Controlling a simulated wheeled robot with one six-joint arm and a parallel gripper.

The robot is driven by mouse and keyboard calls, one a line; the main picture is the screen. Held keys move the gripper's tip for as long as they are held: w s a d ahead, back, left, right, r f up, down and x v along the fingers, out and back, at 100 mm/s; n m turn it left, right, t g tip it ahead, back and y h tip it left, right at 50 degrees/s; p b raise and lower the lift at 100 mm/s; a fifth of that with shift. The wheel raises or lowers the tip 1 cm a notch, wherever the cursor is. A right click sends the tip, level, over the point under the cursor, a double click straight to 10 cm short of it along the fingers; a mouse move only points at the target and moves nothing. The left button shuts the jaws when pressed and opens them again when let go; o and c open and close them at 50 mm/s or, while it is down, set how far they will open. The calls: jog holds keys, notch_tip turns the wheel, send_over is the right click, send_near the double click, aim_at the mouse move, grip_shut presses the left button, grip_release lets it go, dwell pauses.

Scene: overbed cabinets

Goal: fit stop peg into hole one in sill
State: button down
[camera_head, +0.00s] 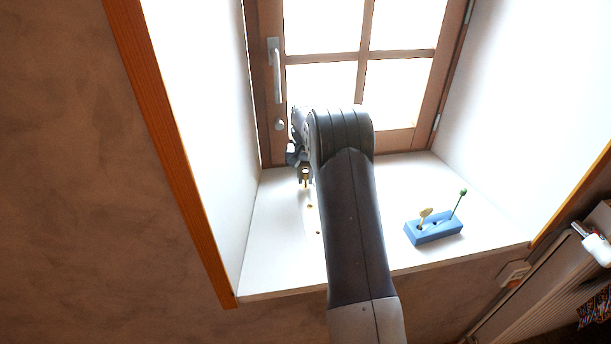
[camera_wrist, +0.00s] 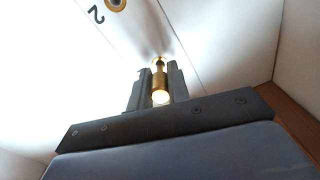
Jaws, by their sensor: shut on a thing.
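My gripper (camera_head: 304,176) is over the white sill (camera_head: 272,240), near the window. It is shut on a brass stop peg (camera_head: 306,181). In the wrist view, the peg (camera_wrist: 159,84) stands between the two grey fingers (camera_wrist: 158,88), its narrow far end toward the sill. A brass-ringed hole (camera_wrist: 115,4) with a black "2" beside it shows at the top left of the wrist view. In the head view, small brass spots (camera_head: 310,206) mark the sill below the gripper.
A blue block (camera_head: 433,229) stands on the sill to the right, holding a yellow-topped piece (camera_head: 425,213) and a green-headed pin (camera_head: 460,196). The wooden window (camera_head: 361,56) with its handle (camera_head: 276,70) is behind the gripper. White reveal walls flank the sill.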

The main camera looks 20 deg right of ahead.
aim_at(306, 171)
jog(key=shift+f, duration=0.45)
jog(key=c, duration=1.3)
grip_release()
jog(key=shift+o, duration=0.2)
jog(key=shift+r, duration=0.1)
notch_tip(306, 171, up, 11)
jog(key=shift+f+b, duration=0.15)
jog(key=shift+b, duration=0.7)
